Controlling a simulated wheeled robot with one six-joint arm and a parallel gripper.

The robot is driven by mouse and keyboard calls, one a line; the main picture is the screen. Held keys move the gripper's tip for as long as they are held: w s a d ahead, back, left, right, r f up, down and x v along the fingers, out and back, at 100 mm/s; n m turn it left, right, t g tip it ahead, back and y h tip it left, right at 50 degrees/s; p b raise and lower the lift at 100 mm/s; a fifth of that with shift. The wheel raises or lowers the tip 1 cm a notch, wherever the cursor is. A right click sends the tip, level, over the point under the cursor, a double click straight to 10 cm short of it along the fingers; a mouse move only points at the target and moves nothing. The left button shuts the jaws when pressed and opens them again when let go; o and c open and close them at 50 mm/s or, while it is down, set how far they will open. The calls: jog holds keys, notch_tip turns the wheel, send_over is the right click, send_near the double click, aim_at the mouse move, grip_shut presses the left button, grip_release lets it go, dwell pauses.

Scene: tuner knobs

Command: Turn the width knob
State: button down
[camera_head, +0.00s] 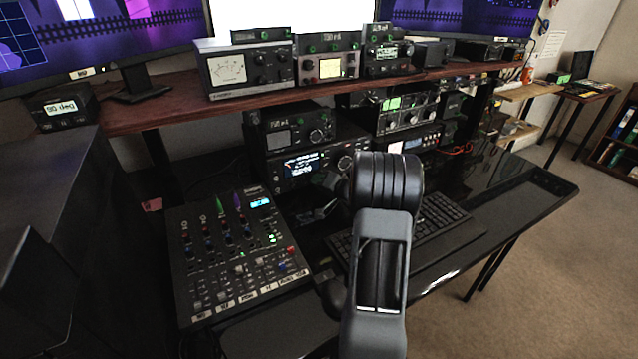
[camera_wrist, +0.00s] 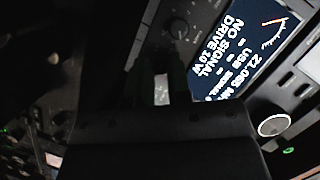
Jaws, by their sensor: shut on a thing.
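A radio with a lit display (camera_head: 304,164) stands on the desk under the shelf. The same display (camera_wrist: 245,45) shows large in the wrist view, turned at an angle. A small dark round knob (camera_wrist: 180,28) sits beside it on the radio's front. My gripper (camera_wrist: 176,52) reaches to this knob, and its narrow fingers are shut on it. No label reading "width" is legible, so I cannot tell by name which knob it is. In the head view my arm hides most of my gripper (camera_head: 328,181) and the right part of the radio.
A silver knob (camera_wrist: 273,125) with a green light sits on a neighbouring unit. A mixer (camera_head: 235,255) lies at the left on the desk, and a keyboard (camera_head: 440,225) lies behind my arm. More radios (camera_head: 405,108) stand close by. Open floor is at the right.

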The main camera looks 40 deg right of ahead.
jog(key=f+m+b, duration=0.1)
jog(key=b, duration=0.1)
jog(key=shift+b, duration=0.3)
jog(key=shift+r+m+t+y+b, duration=0.25)
jog(key=shift+m+t+b, duration=0.2)
jog(key=shift+b, duration=0.3)
jog(key=shift+r, duration=0.1)
jog(key=c, duration=1.3)
grip_release()
jog(key=shift+c, duration=0.2)
jog(key=v, duration=1.3)
jog(key=shift+s+d+r+p, duration=0.15)
jog(key=shift+s+d+p, duration=0.05)
jog(key=shift+s+p, duration=0.15)
